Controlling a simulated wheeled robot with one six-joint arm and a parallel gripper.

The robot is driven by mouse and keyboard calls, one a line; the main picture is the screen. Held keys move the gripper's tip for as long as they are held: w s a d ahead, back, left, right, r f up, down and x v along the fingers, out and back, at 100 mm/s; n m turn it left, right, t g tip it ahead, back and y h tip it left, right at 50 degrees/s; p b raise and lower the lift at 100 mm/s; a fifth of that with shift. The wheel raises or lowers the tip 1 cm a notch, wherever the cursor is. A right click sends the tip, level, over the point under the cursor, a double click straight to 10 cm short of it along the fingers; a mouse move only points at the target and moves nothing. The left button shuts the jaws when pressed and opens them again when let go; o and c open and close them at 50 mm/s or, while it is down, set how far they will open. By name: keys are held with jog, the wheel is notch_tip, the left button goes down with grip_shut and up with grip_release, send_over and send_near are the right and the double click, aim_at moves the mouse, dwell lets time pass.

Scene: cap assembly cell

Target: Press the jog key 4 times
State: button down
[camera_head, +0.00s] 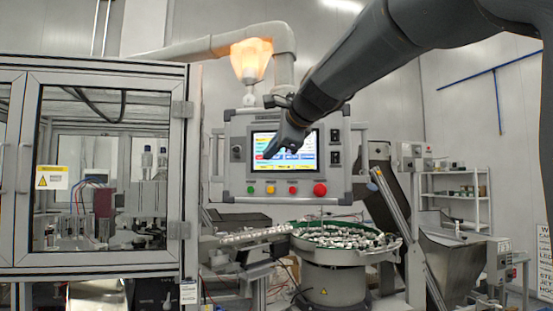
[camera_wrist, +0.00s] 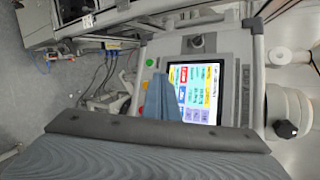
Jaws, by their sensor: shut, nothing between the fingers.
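The operator panel (camera_head: 228,185) hangs in the middle of the head view with a lit touch screen (camera_head: 308,158) of coloured keys. The screen also shows in the wrist view (camera_wrist: 205,100), turned sideways. A red key (camera_wrist: 184,76) and a blue key lie along its lower part there. The lettering is too small to tell which key is the jog key. My gripper (camera_head: 267,156) is shut and empty, its tip over the screen's lower left. In the wrist view its blue-grey tip (camera_wrist: 158,82) covers part of the screen beside the blue key. I cannot tell whether it touches the glass.
Below the screen sit green (camera_head: 250,190), yellow and orange-red buttons and a big red button (camera_head: 320,190). A black knob (camera_head: 237,153) is left of the screen. A glazed machine cabinet (camera_head: 100,75) stands left, and a bowl feeder (camera_head: 335,285) full of parts stands below.

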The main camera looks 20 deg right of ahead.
aim_at(277, 157)
jog(key=shift+w, duration=0.15)
jog(key=w+d, duration=0.4)
jog(key=w, duration=0.3)
jog(key=shift+w+p, duration=0.3)
jog(key=shift+p, duration=0.15)
jog(key=shift+w, duration=0.1)
dwell(1.7)
jog(key=shift+w+d+p, duration=0.2)
jog(key=shift+w+p, duration=0.05)
jog(key=shift+p, duration=0.05)
jog(key=shift+w+d, duration=0.1)
jog(key=shift+w, duration=0.15)
dwell(0.6)
jog(key=shift+s, duration=0.1)
jog(key=shift+s+a, duration=0.3)
jog(key=shift+s, duration=0.2)
dwell(0.3)
